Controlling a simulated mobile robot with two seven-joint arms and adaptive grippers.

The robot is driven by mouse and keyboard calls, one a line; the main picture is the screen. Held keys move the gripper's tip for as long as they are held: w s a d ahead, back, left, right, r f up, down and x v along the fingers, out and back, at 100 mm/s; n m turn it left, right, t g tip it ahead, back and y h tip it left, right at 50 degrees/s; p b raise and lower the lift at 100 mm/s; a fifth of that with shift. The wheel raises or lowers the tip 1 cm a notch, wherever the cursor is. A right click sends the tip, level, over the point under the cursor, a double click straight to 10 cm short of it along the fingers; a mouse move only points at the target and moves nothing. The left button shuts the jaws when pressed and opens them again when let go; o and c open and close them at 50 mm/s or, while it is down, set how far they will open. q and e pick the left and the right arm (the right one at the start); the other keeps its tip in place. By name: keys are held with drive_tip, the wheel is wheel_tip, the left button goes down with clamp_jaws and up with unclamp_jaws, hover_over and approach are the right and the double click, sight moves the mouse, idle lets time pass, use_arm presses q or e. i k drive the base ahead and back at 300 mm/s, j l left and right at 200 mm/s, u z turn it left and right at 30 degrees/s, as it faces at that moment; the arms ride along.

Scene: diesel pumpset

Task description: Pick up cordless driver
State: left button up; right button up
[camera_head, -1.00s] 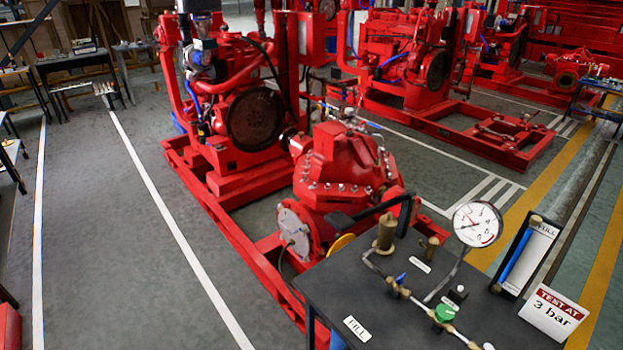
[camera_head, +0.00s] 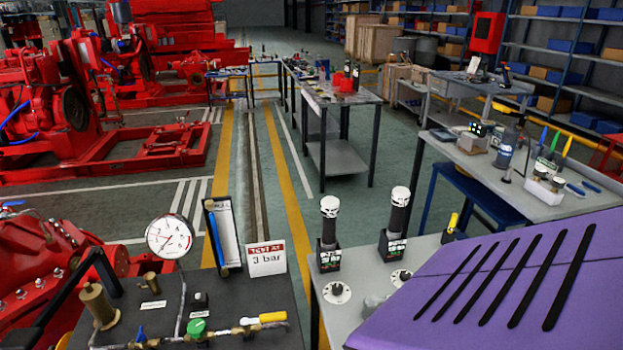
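A small upright black and orange tool (camera_head: 505,74) stands on the far grey workbench at the upper right. Its shape looks like a cordless driver, but it is too small to be sure. It is well away from me, beyond the nearer benches. Neither my left nor my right gripper shows in the head view.
A dark test bench (camera_head: 245,300) with a gauge (camera_head: 170,236) stands close in front. A grey bench (camera_head: 352,292) and a white-topped bench (camera_head: 500,180) stand to the right. A purple slotted surface hides the lower right. Green floor (camera_head: 385,215) shows between benches.

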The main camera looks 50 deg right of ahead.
sight(400, 196)
drive_tip(key=z, duration=2.15)
drive_tip(key=k+j+u, duration=0.1)
drive_tip(key=j+u, duration=0.5)
drive_tip(key=k, duration=0.05)
